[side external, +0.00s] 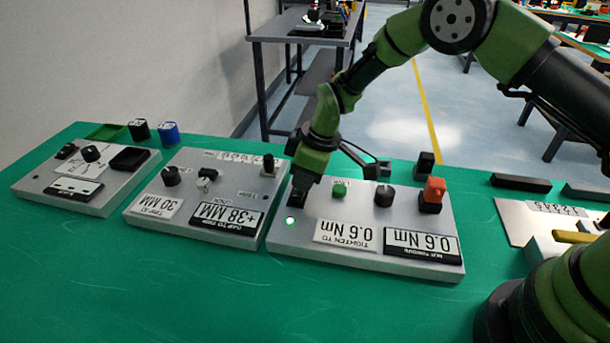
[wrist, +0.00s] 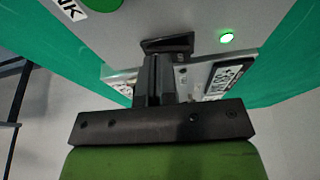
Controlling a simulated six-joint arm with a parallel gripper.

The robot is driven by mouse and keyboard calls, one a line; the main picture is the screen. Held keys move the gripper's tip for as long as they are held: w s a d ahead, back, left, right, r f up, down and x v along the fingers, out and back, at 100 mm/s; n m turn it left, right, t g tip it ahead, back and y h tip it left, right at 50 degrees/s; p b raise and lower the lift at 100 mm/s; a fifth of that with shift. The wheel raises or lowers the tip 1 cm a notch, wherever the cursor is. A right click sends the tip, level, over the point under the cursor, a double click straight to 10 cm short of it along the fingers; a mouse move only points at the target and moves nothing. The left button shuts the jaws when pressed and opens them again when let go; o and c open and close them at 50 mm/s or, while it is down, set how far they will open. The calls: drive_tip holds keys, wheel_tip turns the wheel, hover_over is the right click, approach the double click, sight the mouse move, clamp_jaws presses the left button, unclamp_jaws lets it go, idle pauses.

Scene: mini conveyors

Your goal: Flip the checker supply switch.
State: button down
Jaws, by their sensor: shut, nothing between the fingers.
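The torque checker panel (side external: 290,246) is a grey box marked "TIGHTEN TO 0.6 Nm", with a display reading 0.6 Nm. Its black supply switch (side external: 297,197) is at the upper left corner, mostly covered by my gripper in the side view. In the wrist view the switch (wrist: 168,44) is a dark rocker right at the fingertips. My gripper (side external: 301,184) is shut and empty, pointing down at the switch; its closed fingers (wrist: 158,62) appear to touch it. A small green light (side external: 290,220) near the switch is lit; it also shows in the wrist view (wrist: 227,38).
The checker panel also carries a green button (side external: 339,189), a black knob (side external: 384,195) and an orange-topped block (side external: 433,193). A grey "+38 MM" panel (side external: 186,228) stands close on the left. Bare green table (side external: 150,290) lies in front.

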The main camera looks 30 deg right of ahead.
drive_tip(key=shift+s+a, duration=0.1)
drive_tip(key=shift+r, duration=0.1)
drive_tip(key=shift+r, duration=0.3)
drive_tip(key=d+r, duration=0.5)
drive_tip(key=r, duration=0.7)
drive_tip(key=shift+w+r, duration=0.15)
drive_tip(key=shift+w, duration=0.25)
drive_tip(key=s+d+r+m+t, duration=0.2)
drive_tip(key=s+r+m, duration=0.4)
drive_tip(key=s+r, duration=0.6)
drive_tip(key=s+d+r+m+t, duration=0.1)
drive_tip(key=s+m, duration=0.5)
drive_tip(key=s, duration=0.9)
drive_tip(key=shift+s+d+r+m+t, duration=0.15)
drive_tip(key=shift+s+d+m+t, duration=0.2)
drive_tip(key=shift+d+t, duration=0.45)
